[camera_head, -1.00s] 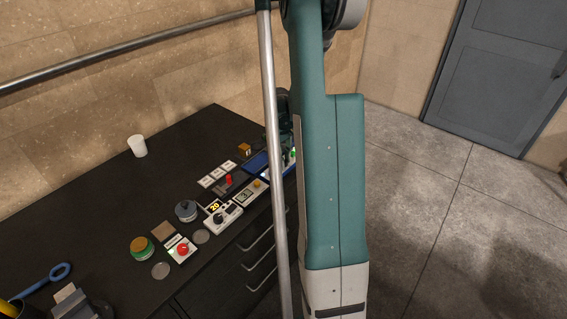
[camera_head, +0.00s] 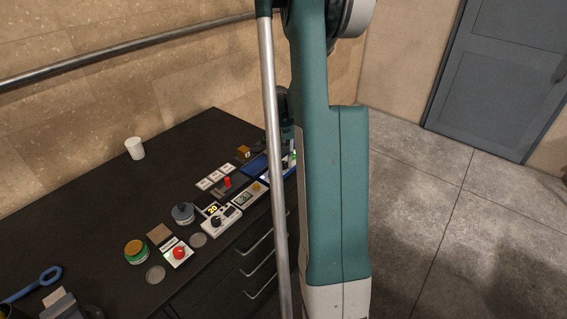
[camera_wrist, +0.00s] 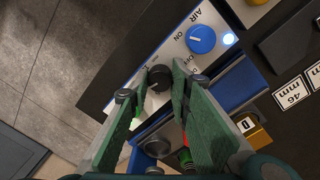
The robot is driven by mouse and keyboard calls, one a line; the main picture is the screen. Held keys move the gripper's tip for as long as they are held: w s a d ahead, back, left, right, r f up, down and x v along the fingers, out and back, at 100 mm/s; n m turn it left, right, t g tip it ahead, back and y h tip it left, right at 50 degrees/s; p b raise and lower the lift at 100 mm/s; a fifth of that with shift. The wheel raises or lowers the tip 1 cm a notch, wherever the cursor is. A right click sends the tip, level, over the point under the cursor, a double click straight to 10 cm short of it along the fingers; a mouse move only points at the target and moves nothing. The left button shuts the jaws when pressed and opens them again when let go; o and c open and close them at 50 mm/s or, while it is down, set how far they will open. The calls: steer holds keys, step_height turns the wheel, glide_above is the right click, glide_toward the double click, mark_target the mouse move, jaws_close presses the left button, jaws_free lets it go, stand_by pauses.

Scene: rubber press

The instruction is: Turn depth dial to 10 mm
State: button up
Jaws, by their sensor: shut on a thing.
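In the wrist view a round black dial (camera_wrist: 159,77) sits on a light panel (camera_wrist: 182,60), beside a blue AIR knob (camera_wrist: 201,39) with ON and OFF marks. My gripper (camera_wrist: 161,80) has its two green-padded fingers on either side of the black dial and is shut on it. The dial's scale and the value it points to cannot be read, as the fingers cover much of the area around it. In the head view my teal arm hides the gripper and most of this panel.
In the head view, a control box (camera_head: 222,219), a red-button box (camera_head: 178,253) and a white cup (camera_head: 135,148) stand on the black worktop (camera_head: 75,215).

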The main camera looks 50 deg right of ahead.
mark_target(282, 163)
stand_by(0.3)
steer(key=o, duration=0.9)
steer(key=shift+w+a+r, duration=0.1)
steer(key=shift+w+r, duration=0.05)
steer(key=shift+r, duration=2.85)
steer(key=shift+w+a+r, duration=0.1)
steer(key=shift+r, duration=2.9)
